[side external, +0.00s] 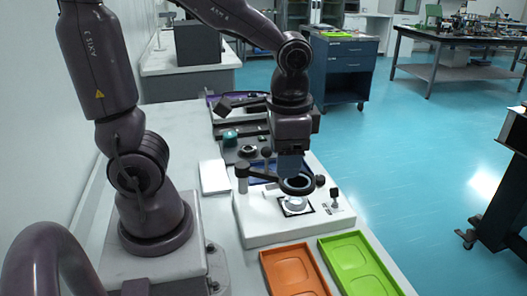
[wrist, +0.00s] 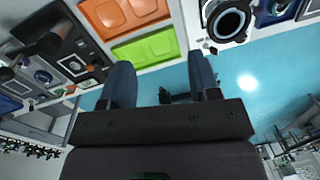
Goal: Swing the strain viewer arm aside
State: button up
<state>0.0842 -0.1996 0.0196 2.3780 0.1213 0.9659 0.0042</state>
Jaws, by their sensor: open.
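The strain viewer is a white base (side external: 262,224) on the bench in the side view. A post at its left carries a dark arm (side external: 262,178) ending in a black ring (side external: 298,185). The ring is over a lit stage with a clear round piece (side external: 295,204). A dark knob (side external: 320,180) is at the ring's right. My gripper (side external: 290,168) points down close above or behind the ring; contact cannot be told. In the wrist view my gripper (wrist: 161,75) is open with nothing between its fingers. The ring (wrist: 228,21) shows at top right, outside them.
An orange tray (side external: 275,261) and a green tray (side external: 373,276) lie in front of the base. A white pad (side external: 214,177) lies left of it. Dark fixtures and small parts (side external: 248,150) stand behind. The bench's right edge drops to a blue floor (side external: 430,150).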

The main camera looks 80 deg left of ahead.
jog(key=w+a+f+m+g+y, duration=0.2)
jog(key=a+f+m+g+y, duration=0.15)
jog(key=f+g, duration=0.35)
jog(key=m+g+y, duration=0.1)
jog(key=m+y, duration=0.4)
jog(key=y, duration=0.6)
send_over(262, 170)
notch_tip(262, 170, down, 4)
jog(key=shift+a+f, duration=0.1)
jog(key=shift+c, duration=0.2)
grip_shut()
